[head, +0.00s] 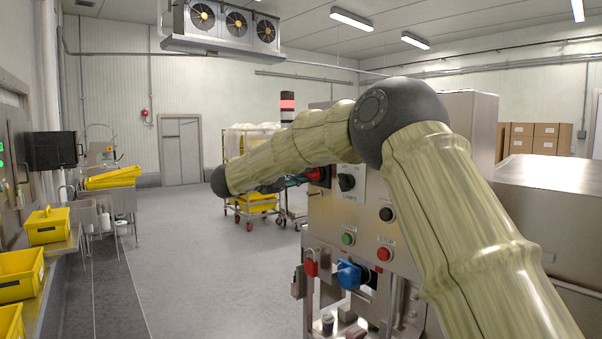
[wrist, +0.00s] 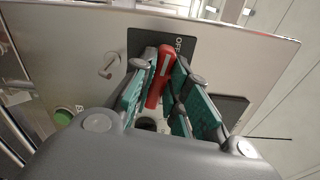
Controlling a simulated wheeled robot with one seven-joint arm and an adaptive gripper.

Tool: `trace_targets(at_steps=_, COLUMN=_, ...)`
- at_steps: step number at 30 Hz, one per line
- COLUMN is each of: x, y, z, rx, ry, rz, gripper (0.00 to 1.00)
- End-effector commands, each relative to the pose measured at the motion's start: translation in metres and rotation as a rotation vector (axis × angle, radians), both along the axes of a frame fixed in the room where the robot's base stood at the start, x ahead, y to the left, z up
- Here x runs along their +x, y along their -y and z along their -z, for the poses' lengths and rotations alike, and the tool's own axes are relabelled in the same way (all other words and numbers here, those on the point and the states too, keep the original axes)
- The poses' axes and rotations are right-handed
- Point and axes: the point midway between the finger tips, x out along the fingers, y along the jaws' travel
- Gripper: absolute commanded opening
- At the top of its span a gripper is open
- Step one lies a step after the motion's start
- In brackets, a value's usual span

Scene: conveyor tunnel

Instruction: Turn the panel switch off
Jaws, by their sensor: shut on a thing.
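The panel switch is a red handle (wrist: 160,78) on a black plate (wrist: 147,42) whose lettering, seemingly "OFF", is partly covered. It is tilted a little in the wrist view. My gripper (wrist: 163,88) has its green-padded fingers on both sides of the handle and is shut on it. In the head view the red handle (head: 315,174) shows at the upper left of the steel panel (head: 346,215). My gripper (head: 296,181) reaches it from the left and is partly hidden by my arm. The lower end of the handle is hidden in the wrist view.
A cart with yellow crates (head: 252,200) stands behind. The floor at left centre is clear.

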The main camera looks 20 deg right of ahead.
Motion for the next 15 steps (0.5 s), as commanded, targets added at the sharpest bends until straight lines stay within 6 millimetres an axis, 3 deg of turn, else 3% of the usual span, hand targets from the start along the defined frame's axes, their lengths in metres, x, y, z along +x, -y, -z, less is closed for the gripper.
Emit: trace_targets(at_steps=15, x=0.0004, y=-0.0009, z=0.0015, rx=-0.059, ry=-0.162, rz=-0.002, gripper=0.00)
